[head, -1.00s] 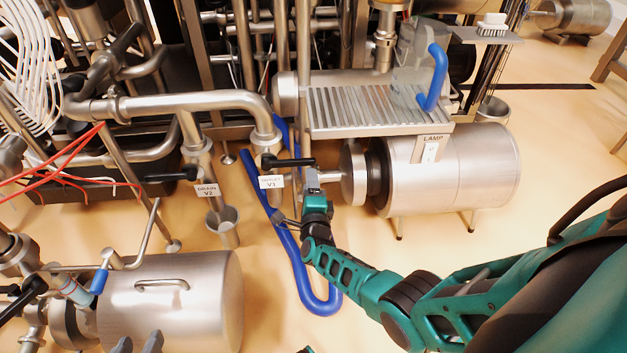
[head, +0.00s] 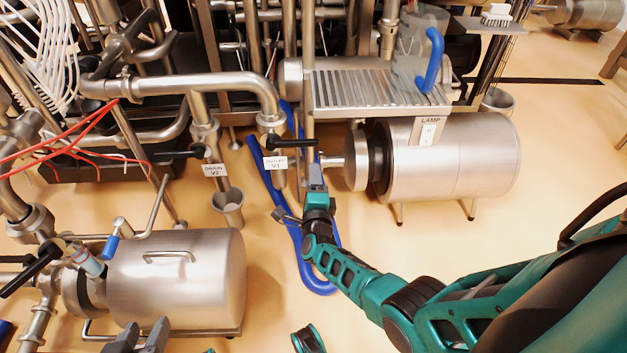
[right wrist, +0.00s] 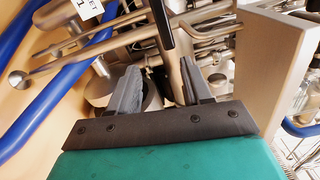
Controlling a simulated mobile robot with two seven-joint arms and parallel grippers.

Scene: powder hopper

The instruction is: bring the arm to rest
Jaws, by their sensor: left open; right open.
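My right gripper (head: 316,177) is in the middle of the head view, just below and right of the black handle (head: 292,142) of the valve labelled V1 (head: 275,163). In the right wrist view its two grey fingers (right wrist: 160,88) stand apart, with nothing held. A black handle and a steel pipe show beyond and between them; I cannot tell how near they are. My left gripper (head: 138,340) shows only its grey fingers at the bottom edge, below the left steel drum (head: 180,275). They are apart, with nothing visible in them.
A steel cylinder (head: 460,160) under the LAMP label stands right of my right gripper. A blue hose (head: 268,180) runs on the floor behind that arm. The V2 drain pipe (head: 205,140) ends over a cup (head: 228,205). Open floor (head: 400,255) lies right of centre.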

